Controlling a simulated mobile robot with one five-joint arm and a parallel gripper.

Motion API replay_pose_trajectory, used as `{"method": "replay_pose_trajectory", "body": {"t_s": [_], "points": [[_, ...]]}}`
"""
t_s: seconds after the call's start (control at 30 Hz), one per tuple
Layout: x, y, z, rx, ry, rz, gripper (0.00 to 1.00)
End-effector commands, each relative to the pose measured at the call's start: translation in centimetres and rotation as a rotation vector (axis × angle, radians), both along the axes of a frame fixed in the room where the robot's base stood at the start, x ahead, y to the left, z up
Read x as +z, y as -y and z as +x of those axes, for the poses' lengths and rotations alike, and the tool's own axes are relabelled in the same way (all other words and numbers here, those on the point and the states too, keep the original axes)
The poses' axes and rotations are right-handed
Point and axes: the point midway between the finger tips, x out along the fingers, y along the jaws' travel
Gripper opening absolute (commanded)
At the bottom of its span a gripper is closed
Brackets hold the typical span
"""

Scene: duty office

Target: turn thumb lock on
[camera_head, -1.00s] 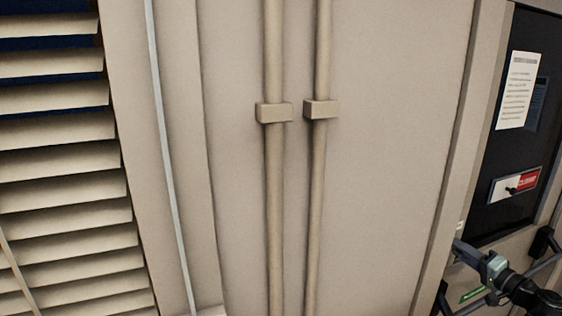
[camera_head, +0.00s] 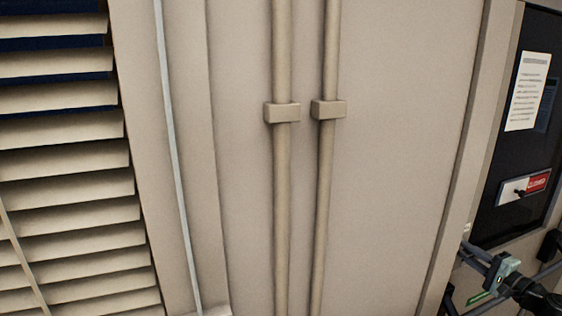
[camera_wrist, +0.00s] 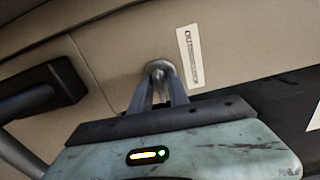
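The thumb lock (camera_wrist: 160,68) is a round metal piece on a beige surface, at the upper middle of the wrist view. My gripper (camera_wrist: 162,80) has its two grey fingers reaching right up to it. The tips overlap the lock in the picture and hide its lower part. I cannot tell whether they grip it or only lie around it, and the lock's turn angle is unclear. In the head view my gripper (camera_head: 471,252) is at the lower right by the door frame. The lock itself cannot be made out there.
A label strip (camera_wrist: 190,56) is right of the lock. A black bar fitting (camera_wrist: 68,80) is close on the left. In the head view, the dark door panel (camera_head: 500,222) carries a red-and-white sign (camera_head: 524,188) and a paper notice (camera_head: 527,92). Two pipes (camera_head: 281,200) run down the wall.

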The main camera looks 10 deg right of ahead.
Motion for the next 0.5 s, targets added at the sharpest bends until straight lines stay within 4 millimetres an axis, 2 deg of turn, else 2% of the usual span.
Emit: {"method": "replay_pose_trajectory", "body": {"t_s": [0.33,0.5], "points": [[0.0,0.1,-0.2,-0.001,0.0,-0.002,0.31],[0.0,0.5,-1.9,-0.003,0.0,-0.002,0.31]]}}
